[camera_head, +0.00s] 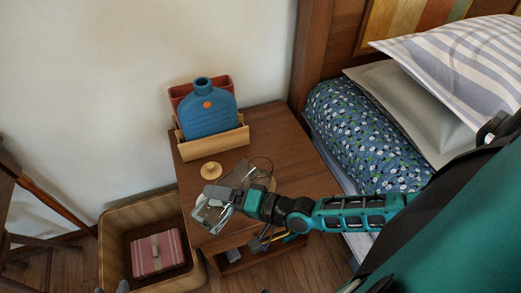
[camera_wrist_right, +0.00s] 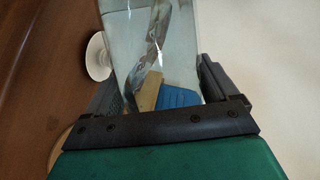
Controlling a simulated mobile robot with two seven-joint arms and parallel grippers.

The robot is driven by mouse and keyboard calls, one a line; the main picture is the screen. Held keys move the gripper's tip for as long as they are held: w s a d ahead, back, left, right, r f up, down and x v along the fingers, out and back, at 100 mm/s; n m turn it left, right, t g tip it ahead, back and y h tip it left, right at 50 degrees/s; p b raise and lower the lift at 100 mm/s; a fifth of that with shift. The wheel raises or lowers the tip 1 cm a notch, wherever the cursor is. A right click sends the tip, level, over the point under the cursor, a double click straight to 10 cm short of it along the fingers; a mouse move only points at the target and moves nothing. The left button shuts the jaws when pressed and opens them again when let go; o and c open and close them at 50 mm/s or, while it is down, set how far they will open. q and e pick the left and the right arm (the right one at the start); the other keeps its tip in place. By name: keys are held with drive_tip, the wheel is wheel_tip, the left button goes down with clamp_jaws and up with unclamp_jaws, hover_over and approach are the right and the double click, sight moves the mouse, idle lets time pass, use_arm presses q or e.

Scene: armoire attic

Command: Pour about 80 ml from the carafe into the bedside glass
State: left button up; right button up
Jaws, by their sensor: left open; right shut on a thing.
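The clear carafe (camera_head: 212,211) is held over the front left part of the nightstand, and it looks tilted. My right gripper (camera_head: 238,198) is shut on it. In the right wrist view the carafe (camera_wrist_right: 150,35) fills the space between the fingers, with blue and tan shapes showing through it. The clear bedside glass (camera_head: 262,165) shows as a faint round rim just behind the gripper; its lower part is hidden. I cannot tell whether any liquid is flowing. Only the tips of my left gripper (camera_head: 112,289) show at the bottom edge, open and away from the nightstand.
A round wooden stopper (camera_head: 211,170) lies on the nightstand (camera_head: 305,180). Behind it a blue bottle-shaped object (camera_head: 208,108) stands in a wooden holder (camera_head: 213,145). The bed (camera_head: 365,135) is at right.

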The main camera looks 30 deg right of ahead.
drive_tip(key=shift+w+f+n+p, duration=0.1)
drive_tip(key=shift+f+n+p, duration=0.2)
drive_tip(key=shift+p, duration=0.1)
drive_tip(key=shift+d+f+h, duration=0.1)
drive_tip(key=shift+f+h, duration=0.1)
drive_tip(key=shift+h, duration=0.2)
idle(1.3)
